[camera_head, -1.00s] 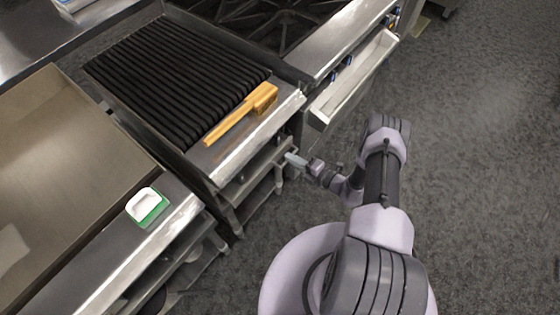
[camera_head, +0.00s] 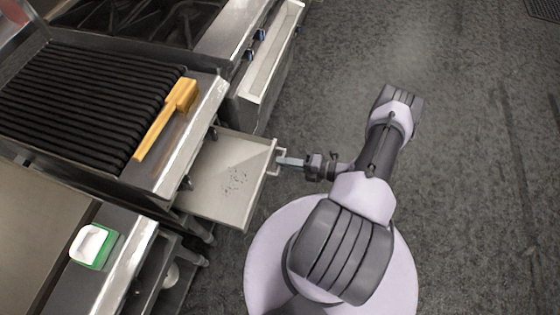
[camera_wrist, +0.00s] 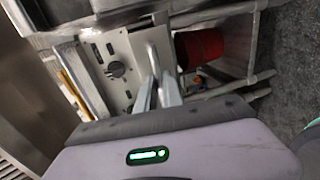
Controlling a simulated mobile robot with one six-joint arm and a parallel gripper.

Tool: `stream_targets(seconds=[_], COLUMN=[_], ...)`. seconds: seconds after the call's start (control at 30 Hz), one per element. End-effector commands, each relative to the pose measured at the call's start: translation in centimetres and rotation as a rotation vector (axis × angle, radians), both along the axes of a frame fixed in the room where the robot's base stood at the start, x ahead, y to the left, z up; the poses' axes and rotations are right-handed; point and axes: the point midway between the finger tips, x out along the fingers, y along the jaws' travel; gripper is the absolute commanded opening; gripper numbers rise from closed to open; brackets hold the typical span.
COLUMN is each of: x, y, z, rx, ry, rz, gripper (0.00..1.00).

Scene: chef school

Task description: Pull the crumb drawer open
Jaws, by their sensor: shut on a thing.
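The crumb drawer (camera_head: 212,190) is a shallow pale metal tray under the charcoal grill. In the wrist view, the fingers of my gripper (camera_wrist: 158,92) are close together in front of a pale metal panel.
A green and white scrubber (camera_head: 95,246) sits on the griddle ledge. A second long, open tray (camera_head: 272,62) juts from the stove. The grey floor (camera_head: 460,150) to the right is clear.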

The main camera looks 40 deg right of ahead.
Motion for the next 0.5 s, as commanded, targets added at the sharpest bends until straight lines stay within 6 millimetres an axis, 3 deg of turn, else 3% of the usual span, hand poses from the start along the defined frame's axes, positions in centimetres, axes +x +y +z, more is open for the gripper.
stream_targets(seconds=[0.23, 0.27, 0.33, 0.5], x=[0.07, 0.08, 0.08, 0.07], y=[-0.11, -0.11, -0.1, -0.06], z=[0.04, 0.04, 0.04, 0.03], rx=[-0.001, -0.001, -0.001, -0.001], ry=[-0.001, -0.001, -0.001, -0.001], rz=[-0.003, -0.003, -0.002, -0.002], gripper=[0.0, 0.15, 0.28, 0.32])
